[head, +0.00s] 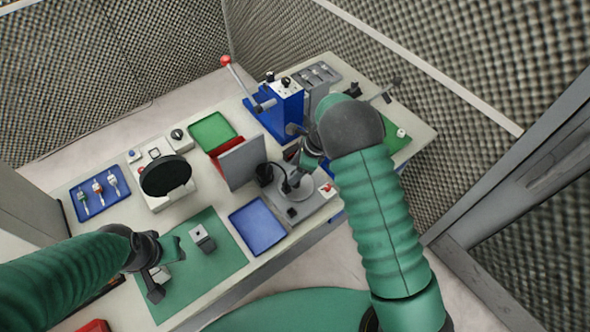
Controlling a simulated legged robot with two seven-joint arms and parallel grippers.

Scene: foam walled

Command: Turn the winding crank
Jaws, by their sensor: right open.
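I cannot tell for sure which part is the winding crank. A grey bar with dark ends (385,89) sticks out at the table's far right, partly behind my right arm. A long lever with a red ball (226,60) stands up from a blue machine (282,108). My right gripper (290,186) is open over a grey stand (305,208) at the table's front edge, well short of the bar and lever. I cannot tell whether it touches the stand. My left gripper (158,280) is low over the green mat (215,268); its jaw gap is unclear.
A grey upright panel (242,163) stands mid-table, beside a blue tray (257,226). A round black disc (166,176) on a white device and a blue tool tray (99,196) are at left. A small grey block (202,239) sits on the mat. Foam walls enclose the place.

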